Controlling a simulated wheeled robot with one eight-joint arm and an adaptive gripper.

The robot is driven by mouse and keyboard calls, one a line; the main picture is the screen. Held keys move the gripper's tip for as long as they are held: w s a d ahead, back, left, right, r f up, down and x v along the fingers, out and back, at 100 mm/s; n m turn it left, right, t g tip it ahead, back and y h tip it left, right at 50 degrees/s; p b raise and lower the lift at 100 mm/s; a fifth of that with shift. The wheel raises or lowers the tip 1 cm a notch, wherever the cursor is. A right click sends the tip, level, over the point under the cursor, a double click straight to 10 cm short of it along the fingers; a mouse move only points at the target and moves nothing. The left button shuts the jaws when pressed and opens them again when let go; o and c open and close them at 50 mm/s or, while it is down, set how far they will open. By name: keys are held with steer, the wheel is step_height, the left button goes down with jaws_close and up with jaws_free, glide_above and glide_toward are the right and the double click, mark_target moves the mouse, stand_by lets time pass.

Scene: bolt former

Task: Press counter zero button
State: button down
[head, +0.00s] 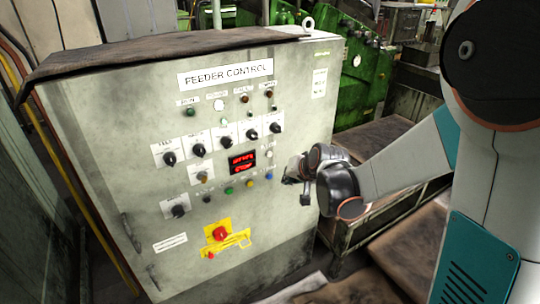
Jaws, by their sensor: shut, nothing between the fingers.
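The grey feeder control cabinet (110,170) fills the left and middle of the head view, with its labelled panel facing me. A black counter display (243,162) with red digits sits right of the panel's middle. Small buttons lie around it: a pale one (268,154) to its right, and a blue one (269,176), a yellow one (249,183) and a green one (229,190) below. Their small labels are too blurred to read, so I cannot tell which one is counter zero. My gripper (290,180) is shut and empty, just right of the blue button. I cannot tell whether it touches the panel.
Several black selector knobs (199,150) and indicator lamps sit higher on the panel. A red stop knob (220,233) on a yellow plate (236,242) is low on it. Green machinery (355,80) stands behind. A brown-topped bench (385,140) is to the right.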

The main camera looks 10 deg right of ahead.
steer(key=w+a, duration=0.2)
steer(key=w, duration=0.6)
steer(key=shift+a, duration=0.3)
stand_by(1.2)
steer(key=shift+w+a, duration=0.15)
steer(key=shift+w, duration=0.2)
steer(key=shift+w+a, duration=0.1)
steer(key=shift+w, duration=0.3)
stand_by(0.7)
steer(key=shift+s, duration=0.15)
steer(key=shift+s+d, duration=0.25)
steer(key=shift+s, duration=0.45)
steer(key=shift+s+d, duration=0.25)
steer(key=shift+s, duration=0.55)
steer(key=shift+s+d, duration=0.3)
steer(key=shift+s, duration=0.45)
steer(key=shift+s+d, duration=0.25)
steer(key=shift+s, duration=0.55)
